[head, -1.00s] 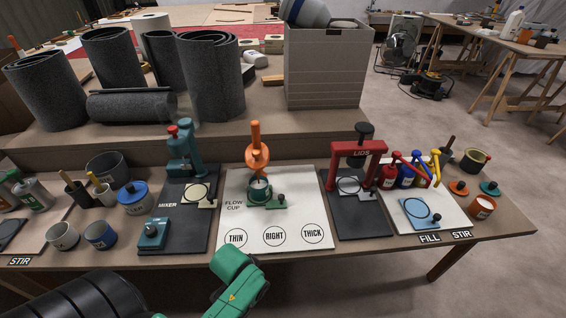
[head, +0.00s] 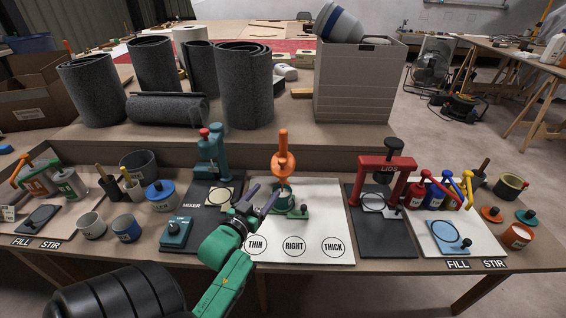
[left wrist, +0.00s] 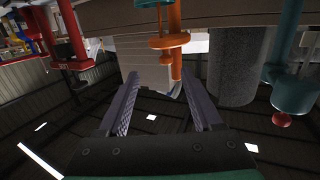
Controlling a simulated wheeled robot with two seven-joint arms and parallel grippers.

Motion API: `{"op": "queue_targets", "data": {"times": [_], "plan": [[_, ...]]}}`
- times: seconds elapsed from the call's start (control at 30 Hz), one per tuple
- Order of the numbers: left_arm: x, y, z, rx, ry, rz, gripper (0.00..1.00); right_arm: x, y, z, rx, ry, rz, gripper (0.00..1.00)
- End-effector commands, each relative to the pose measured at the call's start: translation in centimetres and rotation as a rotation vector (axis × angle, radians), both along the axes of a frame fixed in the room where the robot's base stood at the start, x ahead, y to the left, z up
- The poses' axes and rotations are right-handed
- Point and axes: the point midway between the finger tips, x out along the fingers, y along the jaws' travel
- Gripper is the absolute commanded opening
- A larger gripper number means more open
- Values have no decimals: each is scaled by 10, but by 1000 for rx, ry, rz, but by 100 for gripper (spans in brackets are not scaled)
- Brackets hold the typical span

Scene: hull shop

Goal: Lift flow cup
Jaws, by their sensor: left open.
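The orange flow cup (head: 283,162) stands upright at the back of the white mat (head: 322,215), its tall handle on top. Its lower part meets a green holder (head: 288,203); how they join is hard to see. In the left wrist view, which is upside down, the orange flow cup (left wrist: 168,42) shows beyond my fingertips. My left gripper (head: 262,197) is open and empty, just in front and to the left of the cup and holder. Its two fingers (left wrist: 160,78) are spread wide in the wrist view. My right gripper is out of view.
The teal mixer (head: 212,160) stands close on the left, and the red lids press (head: 386,180) on the right. Circles marked THIN, RIGHT and THICK lie on the mat's front. Grey rolls (head: 246,85) and a large box (head: 355,85) stand on the raised shelf behind.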

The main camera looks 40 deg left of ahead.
Motion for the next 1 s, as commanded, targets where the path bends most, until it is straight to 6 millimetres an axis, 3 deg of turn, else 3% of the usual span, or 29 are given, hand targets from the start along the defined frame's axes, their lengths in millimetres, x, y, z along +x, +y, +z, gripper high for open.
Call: {"op": "queue_targets", "data": {"times": [0.13,0.23,0.6,0.7,1.0], "plan": [[1,11,14,17,-83,14,67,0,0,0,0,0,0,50],[15,14,14,16,-86,12,67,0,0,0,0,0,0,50],[108,39,14,17,-83,12,67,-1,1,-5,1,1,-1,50],[126,43,13,16,-81,12,67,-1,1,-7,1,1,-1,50],[138,46,13,17,-78,12,67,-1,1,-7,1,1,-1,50]]}}
